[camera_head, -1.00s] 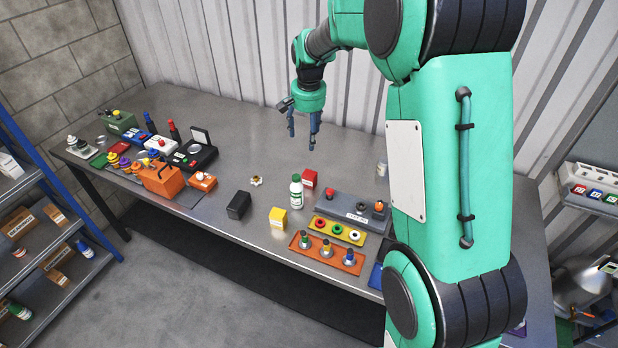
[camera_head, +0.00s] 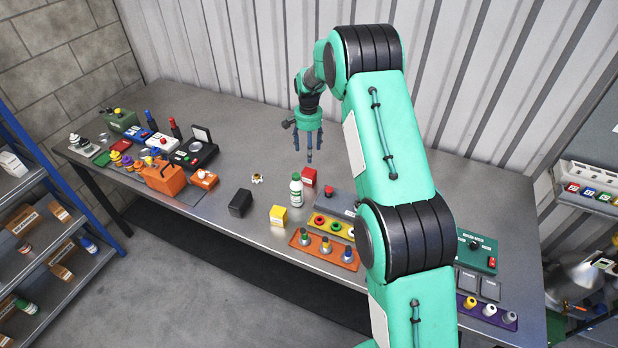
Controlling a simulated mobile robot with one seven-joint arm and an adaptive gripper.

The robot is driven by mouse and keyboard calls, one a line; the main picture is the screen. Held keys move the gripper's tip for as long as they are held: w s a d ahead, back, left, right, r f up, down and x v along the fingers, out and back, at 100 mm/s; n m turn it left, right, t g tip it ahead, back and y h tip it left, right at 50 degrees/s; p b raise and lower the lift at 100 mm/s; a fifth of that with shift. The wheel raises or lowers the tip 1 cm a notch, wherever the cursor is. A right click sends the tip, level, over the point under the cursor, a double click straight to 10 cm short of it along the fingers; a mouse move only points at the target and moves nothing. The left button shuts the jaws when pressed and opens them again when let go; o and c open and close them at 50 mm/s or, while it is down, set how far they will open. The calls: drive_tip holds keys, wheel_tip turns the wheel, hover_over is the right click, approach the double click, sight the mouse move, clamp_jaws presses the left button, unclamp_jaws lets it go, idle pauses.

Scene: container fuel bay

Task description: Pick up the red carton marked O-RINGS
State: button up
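The red carton (camera_head: 309,177) stands on the metal workbench (camera_head: 237,153), just behind and to the right of a white bottle with a green cap. Any marking on it is too small to read. My gripper (camera_head: 309,158) points down above the bench, close behind or above the carton in the picture. Its fingers look spread and nothing shows between them. The exact height over the carton cannot be told.
The white bottle (camera_head: 296,190) stands close to the carton. A yellow carton (camera_head: 278,215) and a black box (camera_head: 240,203) are nearer the front edge. An orange tray (camera_head: 323,250) and a yellow tray (camera_head: 331,228) lie to the right. The bench behind is clear.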

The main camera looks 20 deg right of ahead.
sight(309, 172)
idle(0.3)
drive_tip(key=shift+f+p, duration=0.3)
drive_tip(key=shift+f, duration=4)
drive_tip(key=shift+f, duration=0.1)
drive_tip(key=shift+f+p, duration=0.45)
drive_tip(key=shift+f, duration=2.05)
drive_tip(key=shift+w, duration=0.1)
drive_tip(key=c, duration=1.3)
drive_tip(key=shift+r, duration=0.1)
